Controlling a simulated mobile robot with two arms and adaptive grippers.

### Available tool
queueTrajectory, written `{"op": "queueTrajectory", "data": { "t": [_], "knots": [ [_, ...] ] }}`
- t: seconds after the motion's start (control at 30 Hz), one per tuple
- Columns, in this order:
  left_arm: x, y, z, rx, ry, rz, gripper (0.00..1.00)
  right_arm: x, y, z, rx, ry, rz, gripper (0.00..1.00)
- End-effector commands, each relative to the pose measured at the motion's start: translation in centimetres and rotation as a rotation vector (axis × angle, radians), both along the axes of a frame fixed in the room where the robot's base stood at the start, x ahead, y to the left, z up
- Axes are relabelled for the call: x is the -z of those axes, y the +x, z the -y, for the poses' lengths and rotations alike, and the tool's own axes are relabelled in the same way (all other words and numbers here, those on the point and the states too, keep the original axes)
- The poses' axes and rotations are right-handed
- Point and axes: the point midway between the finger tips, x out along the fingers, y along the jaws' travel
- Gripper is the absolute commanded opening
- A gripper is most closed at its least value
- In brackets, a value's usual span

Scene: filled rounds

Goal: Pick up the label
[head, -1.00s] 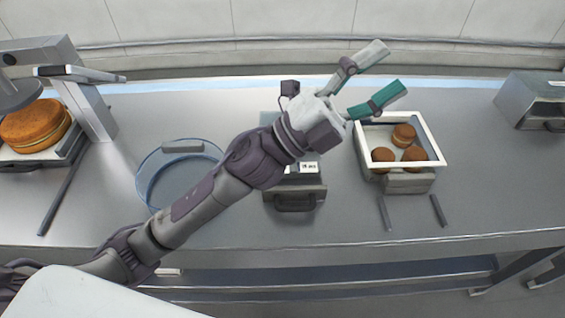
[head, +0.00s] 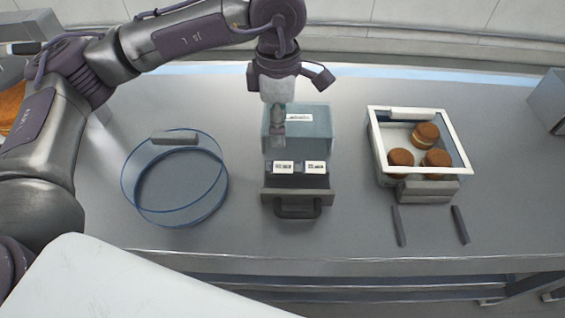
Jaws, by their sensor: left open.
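Two small white labels with dark print lie side by side in the front tray of a grey-blue box (head: 312,144): a left label (head: 283,167) and a right label (head: 316,168). Another white printed patch (head: 300,118) shows on the box's upper part. My left gripper (head: 278,142) points down over the box, behind and above the left label. It is open, seen nearly edge-on, and I see nothing held in it. It covers part of the box. My right gripper is out of view.
A round clear blue-rimmed container (head: 128,190) stands left of the box. A white-framed tray (head: 376,140) with three filled rounds stands to the right, with two dark bars in front. A machine stands at far left. The counter (head: 350,225) between them is clear.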

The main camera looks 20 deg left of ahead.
Motion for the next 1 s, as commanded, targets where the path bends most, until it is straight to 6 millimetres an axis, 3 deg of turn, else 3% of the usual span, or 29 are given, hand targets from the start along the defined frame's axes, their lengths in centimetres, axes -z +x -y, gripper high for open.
{"op": "queueTrajectory", "data": {
  "t": [0.2,0.47,0.63,0.73,1.0],
  "knots": [
    [4.0,-0.1,0.1,0.000,-0.002,-0.005,0.62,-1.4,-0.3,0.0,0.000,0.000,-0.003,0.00],
    [5.9,-0.1,0.2,0.002,-0.004,-0.003,0.62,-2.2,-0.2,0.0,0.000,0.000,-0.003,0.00],
    [8.2,-0.2,0.6,0.002,-0.004,-0.007,0.62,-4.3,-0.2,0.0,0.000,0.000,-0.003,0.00],
    [9.8,-0.1,0.5,0.001,-0.004,-0.005,0.62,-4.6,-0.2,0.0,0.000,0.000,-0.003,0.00],
    [10.9,0.0,0.5,0.001,-0.005,-0.002,0.62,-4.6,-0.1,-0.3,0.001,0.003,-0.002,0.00]
  ]
}}
